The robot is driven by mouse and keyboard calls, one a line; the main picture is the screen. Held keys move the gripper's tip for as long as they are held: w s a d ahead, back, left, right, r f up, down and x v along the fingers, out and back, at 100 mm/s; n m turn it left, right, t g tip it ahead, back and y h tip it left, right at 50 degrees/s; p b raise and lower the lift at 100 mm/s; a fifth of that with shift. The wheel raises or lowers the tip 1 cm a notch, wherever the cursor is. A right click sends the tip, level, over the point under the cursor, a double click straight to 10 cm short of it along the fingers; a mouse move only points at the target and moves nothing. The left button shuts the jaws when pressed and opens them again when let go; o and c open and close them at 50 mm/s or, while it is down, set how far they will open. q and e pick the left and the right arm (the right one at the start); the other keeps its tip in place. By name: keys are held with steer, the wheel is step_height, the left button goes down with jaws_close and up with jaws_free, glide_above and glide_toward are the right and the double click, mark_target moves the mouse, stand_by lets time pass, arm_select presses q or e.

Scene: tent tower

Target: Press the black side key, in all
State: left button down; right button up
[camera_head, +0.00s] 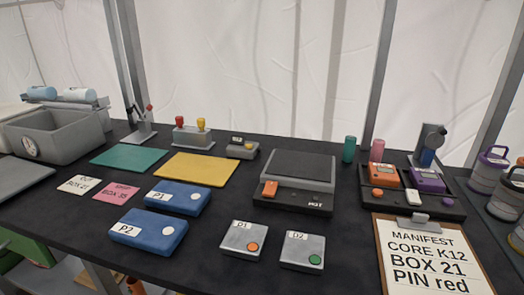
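No key that I can clearly tell as the black side key shows in the head view. A dark grey scale-like device (303,169) with a black base stands right of centre, with an orange block (269,189) at its front left and a small label. An orange unit (384,176) and a purple unit (427,180) sit in a black tray at the right; their side faces are too small to read. Neither of my grippers is in view.
Blue boxes P1 (178,197) and P2 (148,231) lie at left centre. A manifest clipboard (440,282) lies at right. A grey bin (60,139) and green (130,158) and yellow (195,170) mats are left.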

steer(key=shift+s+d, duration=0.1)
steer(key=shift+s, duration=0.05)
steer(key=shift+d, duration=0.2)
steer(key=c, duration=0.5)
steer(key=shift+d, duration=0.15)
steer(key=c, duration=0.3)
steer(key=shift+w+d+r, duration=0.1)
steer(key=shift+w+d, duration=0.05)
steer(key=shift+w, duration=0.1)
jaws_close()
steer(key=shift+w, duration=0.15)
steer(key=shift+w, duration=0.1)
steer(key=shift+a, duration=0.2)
